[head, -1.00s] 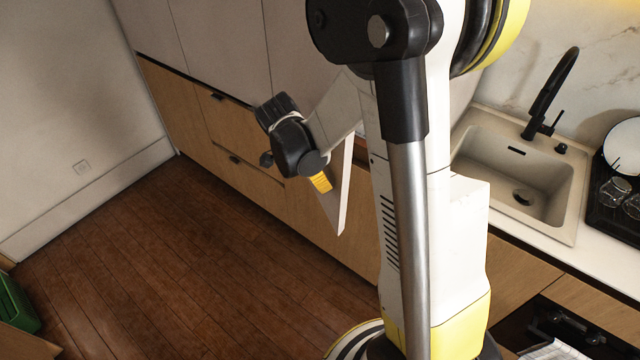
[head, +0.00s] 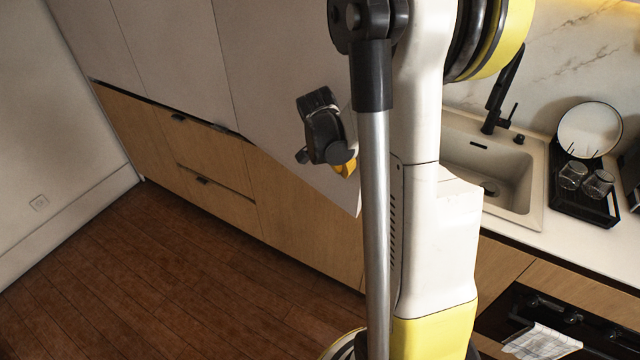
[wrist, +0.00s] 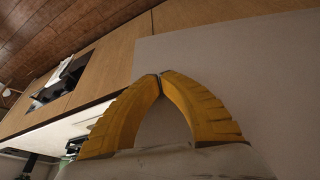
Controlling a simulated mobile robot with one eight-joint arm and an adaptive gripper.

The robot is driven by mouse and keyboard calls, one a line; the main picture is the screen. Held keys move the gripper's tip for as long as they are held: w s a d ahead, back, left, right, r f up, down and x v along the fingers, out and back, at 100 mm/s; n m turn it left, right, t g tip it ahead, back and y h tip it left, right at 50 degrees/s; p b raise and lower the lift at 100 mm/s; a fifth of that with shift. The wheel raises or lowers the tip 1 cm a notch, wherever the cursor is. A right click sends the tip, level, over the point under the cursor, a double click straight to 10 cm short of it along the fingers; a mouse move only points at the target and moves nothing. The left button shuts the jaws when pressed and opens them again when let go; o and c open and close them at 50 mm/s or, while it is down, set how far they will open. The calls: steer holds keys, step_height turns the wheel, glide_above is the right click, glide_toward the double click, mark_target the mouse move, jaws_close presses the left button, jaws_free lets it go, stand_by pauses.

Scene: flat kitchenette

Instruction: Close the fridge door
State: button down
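The fridge door is a large pale grey panel (head: 285,105) above the wood-fronted drawers in the head view. Its lower edge slants out past the line of the cabinet fronts, so it stands ajar. Its right part is hidden behind my arm. My gripper (head: 346,168) is in front of the door near its lower right corner. In the wrist view, the yellow fingers of my gripper (wrist: 160,76) meet at the tips with nothing between them. A flat grey panel (wrist: 255,65), seemingly the door, lies just beyond them; I cannot tell if they touch it.
Wooden cabinet fronts (head: 215,170) run below the door. A sink (head: 505,165) with a black tap (head: 502,95) and a dish rack (head: 585,205) with a plate and glasses is on the right. An oven with a cloth (head: 540,342) is below. The wooden floor (head: 170,290) at left is clear.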

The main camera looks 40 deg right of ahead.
steer(key=w+d, duration=0.2)
steer(key=d, duration=1.1)
steer(key=shift+w+d+b, duration=0.3)
steer(key=shift+b, duration=0.15)
